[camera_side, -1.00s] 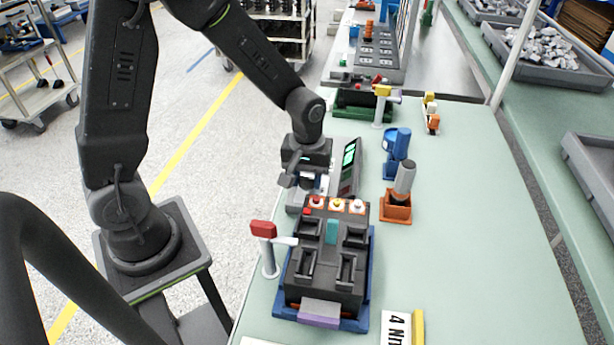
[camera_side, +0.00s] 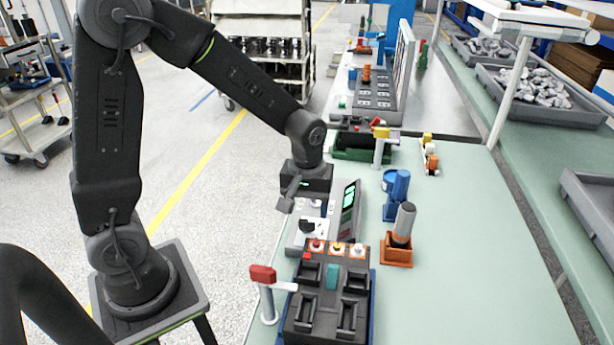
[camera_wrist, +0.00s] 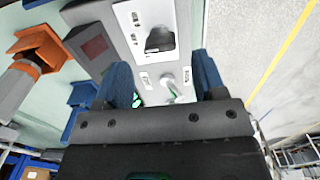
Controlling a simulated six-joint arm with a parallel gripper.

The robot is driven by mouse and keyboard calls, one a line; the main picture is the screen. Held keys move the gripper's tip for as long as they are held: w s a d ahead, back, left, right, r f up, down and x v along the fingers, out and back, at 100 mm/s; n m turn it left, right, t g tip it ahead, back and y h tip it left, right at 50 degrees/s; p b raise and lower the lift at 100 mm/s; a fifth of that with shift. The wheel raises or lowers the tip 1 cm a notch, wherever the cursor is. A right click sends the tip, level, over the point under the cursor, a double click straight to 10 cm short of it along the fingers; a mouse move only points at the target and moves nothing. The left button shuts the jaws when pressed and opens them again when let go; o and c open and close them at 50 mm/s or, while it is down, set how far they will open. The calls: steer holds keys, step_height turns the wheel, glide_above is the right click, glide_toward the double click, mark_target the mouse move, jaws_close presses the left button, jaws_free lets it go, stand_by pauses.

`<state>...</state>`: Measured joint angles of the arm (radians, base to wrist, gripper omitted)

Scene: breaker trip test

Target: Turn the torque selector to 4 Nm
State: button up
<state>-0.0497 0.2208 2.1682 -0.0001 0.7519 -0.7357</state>
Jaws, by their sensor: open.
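The torque selector (camera_wrist: 160,40) appears to be the black knob on a white plate with small dark marks; I cannot read its setting. It also shows as a dark knob (camera_side: 313,227) on the grey console in the side view. My gripper (camera_wrist: 162,68) is open and empty, its two blue fingers apart. In the wrist view the selector lies beyond the fingertips, and a smaller round white control (camera_wrist: 169,82) with a green mark shows between the fingers. In the side view my gripper (camera_side: 290,198) is above the console's far part, apart from the selector.
The console's green-lit display (camera_side: 349,206) rises right of the selector. A black fixture (camera_side: 330,290) with coloured buttons and a red-topped post (camera_side: 263,274) stand in front. Orange (camera_side: 397,250) and blue (camera_side: 394,195) holders stand to the right. The table's right side is clear.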

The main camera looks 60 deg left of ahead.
mark_target(307, 221)
step_height(307, 221, up, 10)
steer(key=shift+f, duration=0.25)
steer(key=s+d+r+m+t, duration=0.1)
steer(key=s+r+m+t, duration=0.1)
steer(key=s+m, duration=0.2)
steer(key=s+r+m+t, duration=0.3)
steer(key=s+m, duration=0.2)
steer(key=s, duration=0.4)
steer(key=shift+s+d+r+t, duration=0.3)
steer(key=shift+d+r, duration=0.05)
